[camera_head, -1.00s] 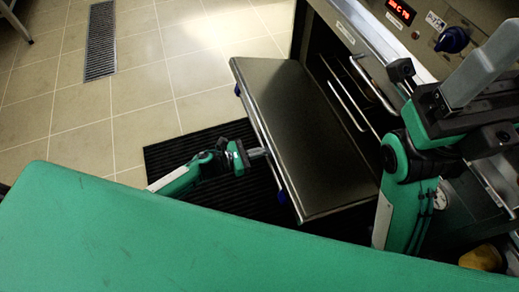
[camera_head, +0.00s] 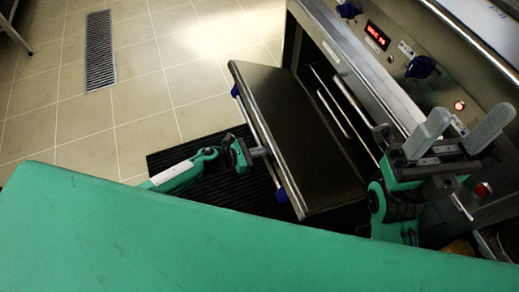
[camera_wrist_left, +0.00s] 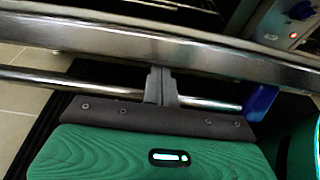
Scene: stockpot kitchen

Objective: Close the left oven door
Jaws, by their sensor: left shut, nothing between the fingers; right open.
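The left oven door (camera_head: 300,135) is a dark metal panel, partly open and tilted upward from its hinge side at the oven. Its bar handle (camera_head: 262,135), with blue end brackets, runs along the free edge and also shows in the left wrist view (camera_wrist_left: 45,80). My left gripper (camera_head: 258,152) is at the outer side of the door near the handle. Its shut, empty fingers (camera_wrist_left: 160,85) cross the handle bar and reach the door edge; I cannot tell whether they touch. My right gripper (camera_head: 458,132) is open and empty by the oven front on the right.
The oven front has a red display (camera_head: 377,36) and blue knobs (camera_head: 421,67) above the opening. Wire racks (camera_head: 335,105) show inside. A black ribbed mat (camera_head: 225,190) lies below the door. Tiled floor (camera_head: 130,110) is clear to the left.

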